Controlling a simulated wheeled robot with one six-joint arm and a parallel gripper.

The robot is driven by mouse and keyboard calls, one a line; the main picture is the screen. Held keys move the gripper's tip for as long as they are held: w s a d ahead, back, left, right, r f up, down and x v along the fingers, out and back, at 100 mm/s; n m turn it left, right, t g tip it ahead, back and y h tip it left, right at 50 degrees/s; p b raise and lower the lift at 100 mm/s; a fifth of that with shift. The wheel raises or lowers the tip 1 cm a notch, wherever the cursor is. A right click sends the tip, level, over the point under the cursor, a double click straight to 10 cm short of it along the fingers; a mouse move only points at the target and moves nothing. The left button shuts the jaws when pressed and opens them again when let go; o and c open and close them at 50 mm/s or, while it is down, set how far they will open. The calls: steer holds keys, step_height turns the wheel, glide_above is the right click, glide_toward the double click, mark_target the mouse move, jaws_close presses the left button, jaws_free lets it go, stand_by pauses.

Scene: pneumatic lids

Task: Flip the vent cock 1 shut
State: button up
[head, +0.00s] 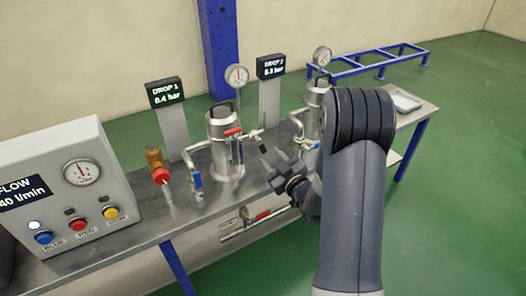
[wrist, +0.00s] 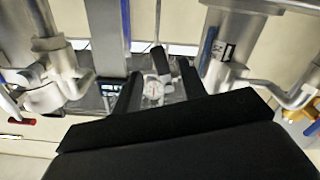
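Steel vessel 1 (head: 223,150) stands on the bench by the DROP 1 display. A small red lever (head: 232,132) sits on its upper front by a short side pipe; this looks like vent cock 1, though no label is readable. The lever lies nearly level, roughly along that pipe. A blue-handled valve (head: 196,180) is on the pipe at the vessel's left. My gripper (head: 272,161) is right of vessel 1 in the head view, apart from the red lever.
The second vessel (head: 315,112) stands behind my arm, partly hidden. A control box (head: 110,165) with coloured buttons and a red-knobbed brass fitting (head: 160,175) are left. Another red-levered valve (head: 263,215) is on a low front pipe. A tray (head: 405,99) lies at the bench's far end.

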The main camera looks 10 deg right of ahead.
mark_target(264, 150)
steer(key=shift+b+x, duration=0.35)
steer(key=shift+x, duration=2.35)
steer(key=shift+c, duration=0.6)
jaws_close()
